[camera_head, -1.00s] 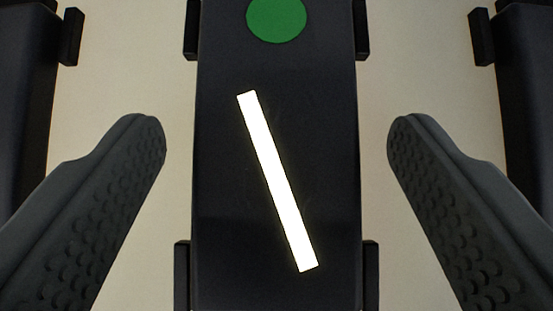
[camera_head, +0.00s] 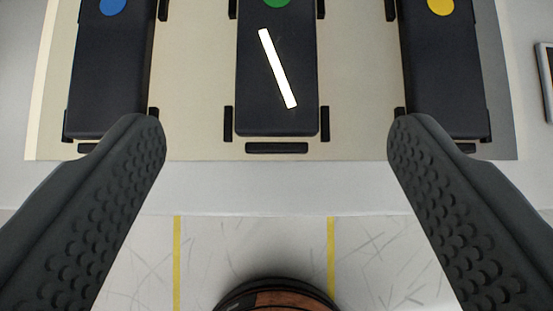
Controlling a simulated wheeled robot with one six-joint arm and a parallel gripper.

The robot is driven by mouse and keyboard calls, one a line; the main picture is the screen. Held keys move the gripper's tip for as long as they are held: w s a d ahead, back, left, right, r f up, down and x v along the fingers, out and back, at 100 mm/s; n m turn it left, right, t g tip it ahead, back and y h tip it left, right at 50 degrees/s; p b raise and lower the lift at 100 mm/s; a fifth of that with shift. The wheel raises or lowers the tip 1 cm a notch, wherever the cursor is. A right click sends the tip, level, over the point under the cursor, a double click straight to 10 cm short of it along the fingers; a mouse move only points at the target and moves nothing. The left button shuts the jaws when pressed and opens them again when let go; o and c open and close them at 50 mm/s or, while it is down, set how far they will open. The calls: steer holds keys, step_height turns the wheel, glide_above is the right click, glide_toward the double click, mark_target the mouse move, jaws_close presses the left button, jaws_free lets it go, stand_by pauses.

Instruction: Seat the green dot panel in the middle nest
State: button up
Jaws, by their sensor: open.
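The green dot panel (camera_head: 276,100) is a dark slab with a green dot near the top of the picture and a slanted white bar. It lies in the middle nest, whose black stop (camera_head: 277,148) shows just below the panel's near edge, with short black guides on both sides. The panel looks straight between them; its far end is out of view. My gripper (camera_head: 276,140) is open and empty. Its fingers are wide apart on either side of the panel, nearer to the camera, and touch nothing that I can see.
A blue dot panel (camera_head: 108,80) lies on the left and a yellow dot panel (camera_head: 441,75) on the right, both in side nests. The beige board (camera_head: 190,110) ends in front of them. Below are a pale ledge and a floor with yellow lines (camera_head: 177,260). A framed object (camera_head: 546,80) shows at the right edge.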

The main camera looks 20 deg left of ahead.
steer(key=shift+s+d+r, duration=0.1)
steer(key=shift+s+r, duration=0.3)
steer(key=shift+r, duration=0.05)
steer(key=s+d+r+m+t+h, duration=0.1)
steer(key=s+d+r+t, duration=0.3)
steer(key=s+d, duration=0.5)
steer(key=s+d+r+m+t+h, duration=0.1)
steer(key=s+d+r+t, duration=0.3)
steer(key=s, duration=1.3)
steer(key=d+r+m, duration=0.1)
steer(key=d+r, duration=0.3)
steer(key=d, duration=0.1)
steer(key=shift+s+d+t, duration=0.2)
steer(key=shift+s+t, duration=0.15)
steer(key=shift+t, duration=0.05)
